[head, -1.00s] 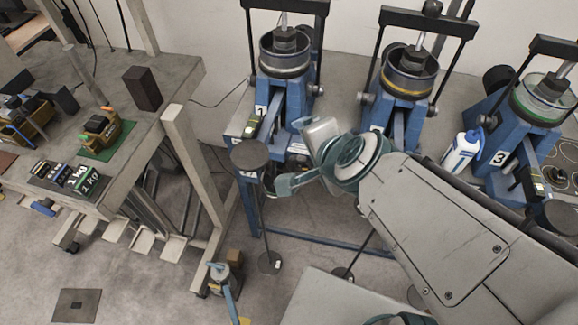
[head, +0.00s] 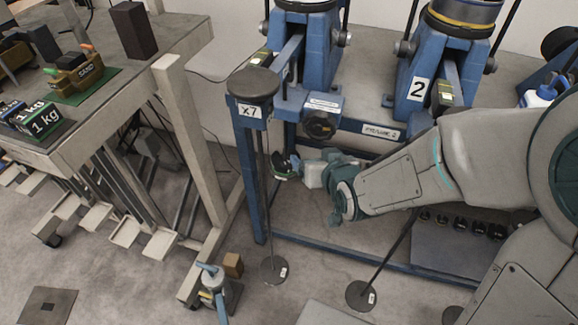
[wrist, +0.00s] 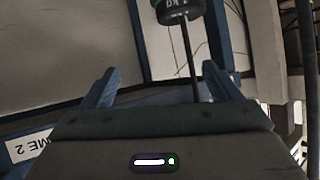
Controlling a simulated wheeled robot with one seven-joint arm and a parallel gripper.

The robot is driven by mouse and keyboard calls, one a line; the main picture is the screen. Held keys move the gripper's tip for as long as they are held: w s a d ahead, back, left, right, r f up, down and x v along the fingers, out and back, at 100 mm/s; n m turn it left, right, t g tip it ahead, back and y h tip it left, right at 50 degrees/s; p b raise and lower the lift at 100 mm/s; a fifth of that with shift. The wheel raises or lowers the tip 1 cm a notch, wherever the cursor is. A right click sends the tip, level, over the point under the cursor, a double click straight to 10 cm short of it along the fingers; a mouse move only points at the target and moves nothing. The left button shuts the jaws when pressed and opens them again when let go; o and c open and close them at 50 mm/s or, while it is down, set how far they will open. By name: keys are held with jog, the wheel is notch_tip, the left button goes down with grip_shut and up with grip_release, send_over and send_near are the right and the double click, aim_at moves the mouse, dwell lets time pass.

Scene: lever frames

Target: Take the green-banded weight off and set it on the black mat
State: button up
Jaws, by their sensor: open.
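A small dark weight with a green band (head: 283,172) shows at my gripper's tip in the head view, below the frame's dial. In the wrist view a dark weight (wrist: 180,8) with pale lettering sits on a thin rod at the top edge, partly cut off. My gripper (head: 291,168) is open and points left; its fingers (wrist: 162,72) stand apart in the wrist view. The rod runs between them in the picture, and the weight shows beyond the tips. I cannot tell if they touch. A dark mat (head: 22,139) on the left bench holds several blocks marked 1 kg.
Frame 2 (head: 417,90) is to the right. A green mat (head: 112,73) with a sand box lies on the bench. A blue-handled device (head: 215,285) stands on the floor.

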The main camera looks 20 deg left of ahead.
aim_at(287, 162)
jog(key=w+a+f+n+y+b, duration=0.1)
jog(key=a+f+b, duration=0.1)
jog(key=a+f, duration=0.1)
jog(key=w+a+f+n+y+b, duration=0.1)
jog(key=a+f+b, duration=0.2)
jog(key=w+a+f+n+b, duration=0.1)
jog(key=a+f+b, duration=0.1)
jog(key=f, duration=0.2)
jog(key=shift+w+a+f+n+y, duration=0.1)
jog(key=shift+w+a+n+y, duration=0.2)
jog(key=shift+w+a+y, duration=0.1)
jog(key=shift+b+x, duration=0.6)
jog(key=shift+x, duration=0.3)
jog(key=c, duration=1.3)
